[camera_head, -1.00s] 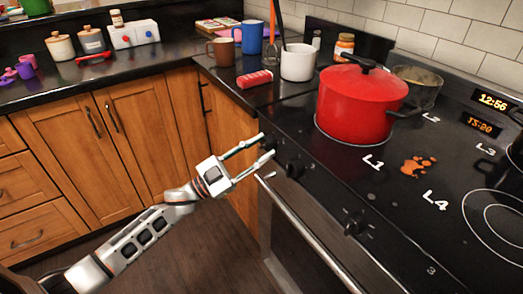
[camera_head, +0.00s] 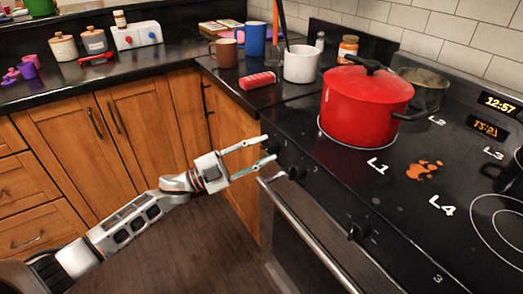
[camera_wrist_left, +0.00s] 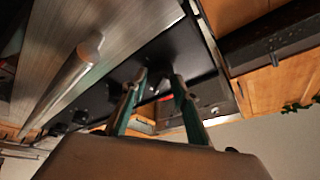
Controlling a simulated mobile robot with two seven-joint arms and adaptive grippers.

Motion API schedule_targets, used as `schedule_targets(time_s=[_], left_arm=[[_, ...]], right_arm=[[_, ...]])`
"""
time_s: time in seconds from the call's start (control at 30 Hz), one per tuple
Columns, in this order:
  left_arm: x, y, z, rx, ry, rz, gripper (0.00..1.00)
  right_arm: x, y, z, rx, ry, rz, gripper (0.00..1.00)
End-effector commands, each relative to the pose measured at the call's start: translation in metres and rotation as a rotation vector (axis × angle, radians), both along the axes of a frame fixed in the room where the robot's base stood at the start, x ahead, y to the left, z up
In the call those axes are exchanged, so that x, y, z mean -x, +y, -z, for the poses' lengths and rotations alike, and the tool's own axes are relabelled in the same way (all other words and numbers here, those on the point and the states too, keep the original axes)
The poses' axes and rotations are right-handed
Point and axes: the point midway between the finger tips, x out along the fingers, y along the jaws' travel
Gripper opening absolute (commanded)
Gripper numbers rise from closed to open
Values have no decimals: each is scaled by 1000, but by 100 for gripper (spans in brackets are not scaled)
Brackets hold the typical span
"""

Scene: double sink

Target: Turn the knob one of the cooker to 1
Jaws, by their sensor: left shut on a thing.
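The black cooker (camera_head: 330,185) has a row of dark knobs on its sloping front edge. The leftmost knob (camera_head: 272,146) is dark, small and partly hidden by my fingers. My left gripper (camera_head: 271,148) is at this knob, with one fingertip on each side, shut on it. Its mark or angle cannot be read. In the left wrist view my two green-sided fingers (camera_wrist_left: 157,80) reach to the dark front panel. A second knob (camera_head: 297,172) and a third knob (camera_head: 358,231) are farther along the edge. My right gripper is not in view.
A red pot (camera_head: 365,107) stands on the hob beside the label L1. The oven handle (camera_head: 305,235) runs below the knobs, close to my left gripper. The floor left of the oven is clear.

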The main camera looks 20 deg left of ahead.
Motion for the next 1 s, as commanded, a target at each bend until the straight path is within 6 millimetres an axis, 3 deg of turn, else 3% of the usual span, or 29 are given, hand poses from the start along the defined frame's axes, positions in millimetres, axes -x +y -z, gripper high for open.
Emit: schedule_targets(time_s=[0.17, 0.2, 0.27, 0.67, 1.0], left_arm=[[0, 0, 0, 1, 0, -1, 7], [0, 0, 0, 1, 0, -1, 31], [0, 0, 0, 1, 0, -1, 46], [2, 2, 1, 0, 1, 0, 46], [33, 46, 20, -2, 5, -2, 46]], right_arm=[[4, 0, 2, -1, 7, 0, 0], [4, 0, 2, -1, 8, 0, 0], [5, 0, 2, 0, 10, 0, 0], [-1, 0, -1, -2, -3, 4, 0], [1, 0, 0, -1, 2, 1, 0]])
